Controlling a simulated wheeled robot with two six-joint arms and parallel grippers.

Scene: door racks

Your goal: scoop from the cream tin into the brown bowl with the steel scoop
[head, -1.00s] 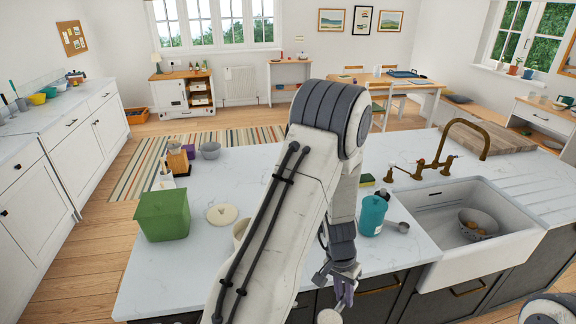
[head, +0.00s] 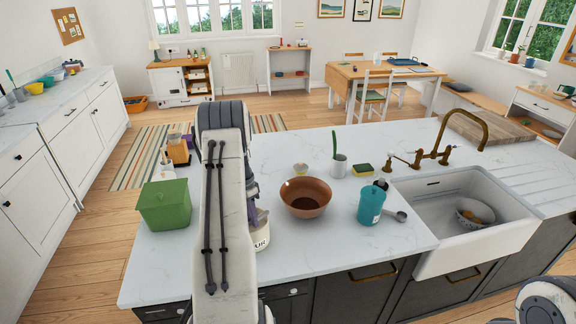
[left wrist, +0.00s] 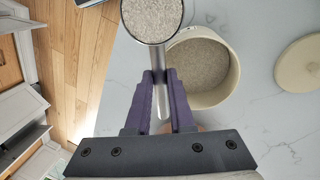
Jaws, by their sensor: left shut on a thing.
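My left gripper (left wrist: 160,85) is shut on the handle of the steel scoop (left wrist: 181,38). The scoop is heaped with pale grains and held level, above the cream tin (left wrist: 233,88), beside its rim in the left wrist view. The tin is open and holds the same pale grains. In the head view the tin (head: 262,238) is partly hidden by my left arm; the gripper (head: 253,210) barely shows and the scoop is hidden. The brown bowl (head: 306,205) stands upright to the right of the tin, its inside looking empty. My right gripper is not in view.
A cream lid (left wrist: 300,64) lies beside the tin. A green box (head: 165,206) is at left. A teal tin (head: 371,206) and another metal scoop (head: 397,215) are right of the bowl. Behind are a mug (head: 339,166) and a sponge (head: 363,170). The sink (head: 470,250) lies further right.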

